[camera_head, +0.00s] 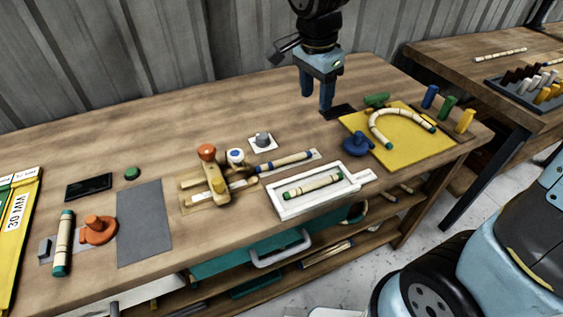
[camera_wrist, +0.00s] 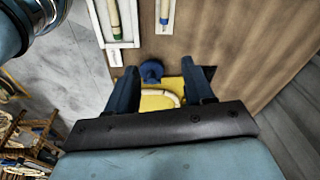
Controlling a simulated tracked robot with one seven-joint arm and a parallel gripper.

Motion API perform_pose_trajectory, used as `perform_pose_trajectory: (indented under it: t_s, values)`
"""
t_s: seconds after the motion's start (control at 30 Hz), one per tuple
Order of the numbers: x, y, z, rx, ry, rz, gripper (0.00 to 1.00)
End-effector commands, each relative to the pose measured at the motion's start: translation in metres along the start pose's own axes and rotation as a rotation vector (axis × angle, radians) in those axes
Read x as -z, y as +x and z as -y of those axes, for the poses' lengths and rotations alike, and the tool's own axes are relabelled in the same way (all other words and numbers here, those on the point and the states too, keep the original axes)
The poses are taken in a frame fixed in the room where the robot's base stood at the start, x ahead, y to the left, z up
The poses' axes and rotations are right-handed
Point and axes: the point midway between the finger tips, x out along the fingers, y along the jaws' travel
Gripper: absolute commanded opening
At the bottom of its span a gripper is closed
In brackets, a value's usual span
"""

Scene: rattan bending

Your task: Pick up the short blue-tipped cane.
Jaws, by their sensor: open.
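A short pale cane with blue ends (camera_head: 288,162) lies on a light strip mid-table, just above the white tray in the head view. One end of it shows at the top edge of the wrist view (camera_wrist: 165,12). My gripper (camera_head: 316,99) is open and empty, its fingers pointing down above the back of the table, to the upper right of the cane. In the wrist view the open fingers (camera_wrist: 160,68) stand apart over the blue knob and the yellow board, away from the cane.
A green-tipped cane (camera_head: 312,185) lies in the white tray (camera_head: 283,213). A wooden jig (camera_head: 218,187) with an orange knob stands left of the blue-tipped cane. A blue knob (camera_head: 357,144) and a yellow board (camera_head: 412,153) with a curved cane are right. The table's back left is clear.

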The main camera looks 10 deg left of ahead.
Motion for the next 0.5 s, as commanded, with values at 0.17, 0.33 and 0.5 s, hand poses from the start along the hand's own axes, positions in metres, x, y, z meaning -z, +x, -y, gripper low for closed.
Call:
perform_pose_trajectory:
  t_s: [0.17,0.33,0.5]
  values:
    - [-0.047,0.028,0.032,-0.056,0.118,-0.005,0.52]
    - [-0.075,0.044,0.046,-0.082,0.196,-0.016,0.52]
    - [-0.084,0.055,0.050,-0.090,0.226,-0.021,0.52]
